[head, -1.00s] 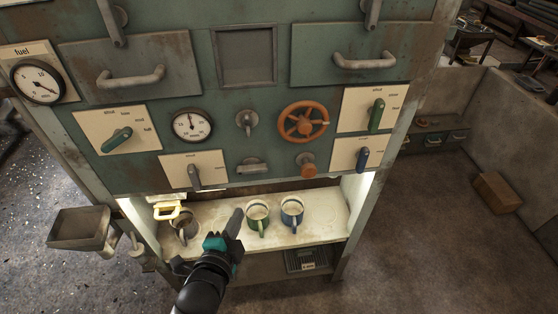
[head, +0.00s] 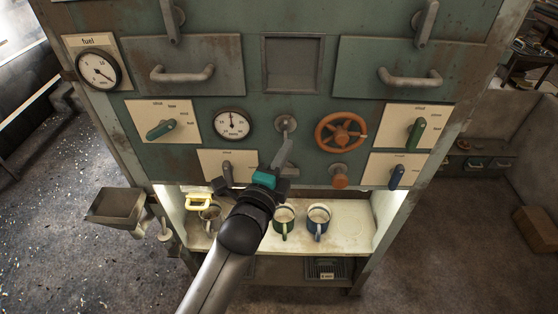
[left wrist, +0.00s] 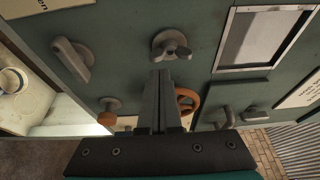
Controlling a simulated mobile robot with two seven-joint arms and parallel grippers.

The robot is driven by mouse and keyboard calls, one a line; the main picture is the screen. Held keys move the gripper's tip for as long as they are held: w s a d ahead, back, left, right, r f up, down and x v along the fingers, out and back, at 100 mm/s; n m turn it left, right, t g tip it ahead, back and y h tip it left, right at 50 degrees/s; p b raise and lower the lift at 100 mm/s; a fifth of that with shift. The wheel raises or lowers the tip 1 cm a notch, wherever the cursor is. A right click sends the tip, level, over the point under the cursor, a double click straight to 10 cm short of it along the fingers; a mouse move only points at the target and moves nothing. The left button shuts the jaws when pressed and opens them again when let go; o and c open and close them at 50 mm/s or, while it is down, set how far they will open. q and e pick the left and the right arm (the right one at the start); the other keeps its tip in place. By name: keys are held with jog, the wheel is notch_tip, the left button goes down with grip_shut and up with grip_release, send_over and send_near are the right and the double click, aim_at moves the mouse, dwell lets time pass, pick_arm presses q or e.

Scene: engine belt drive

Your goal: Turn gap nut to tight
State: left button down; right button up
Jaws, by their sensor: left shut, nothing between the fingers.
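The gap nut appears to be the grey wing-shaped nut (head: 287,123) on the green panel, between the round gauge and the orange handwheel; no label on it is readable. It also shows in the left wrist view (left wrist: 171,46), at top centre, with its wings spread out. My left gripper (head: 285,150) is shut and empty, its fingers pointing up at the panel just below the nut. In the left wrist view the closed fingertips (left wrist: 158,76) sit just below the nut in the picture; whether they touch it I cannot tell. My right gripper is not in view.
An orange handwheel (head: 341,133) and an orange knob (head: 340,177) are right of the nut. A gauge (head: 232,124) and a switch plate (head: 162,124) are left. Below, the lit shelf (head: 358,229) holds a green mug (head: 283,219) and a blue mug (head: 318,218).

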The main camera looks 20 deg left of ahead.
aim_at(285, 129)
pick_arm(q)
jog(key=shift+w+d, duration=0.1)
jog(key=shift+w, duration=1.65)
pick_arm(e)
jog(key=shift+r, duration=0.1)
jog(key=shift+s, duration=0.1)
pick_arm(q)
jog(key=shift+s, duration=0.1)
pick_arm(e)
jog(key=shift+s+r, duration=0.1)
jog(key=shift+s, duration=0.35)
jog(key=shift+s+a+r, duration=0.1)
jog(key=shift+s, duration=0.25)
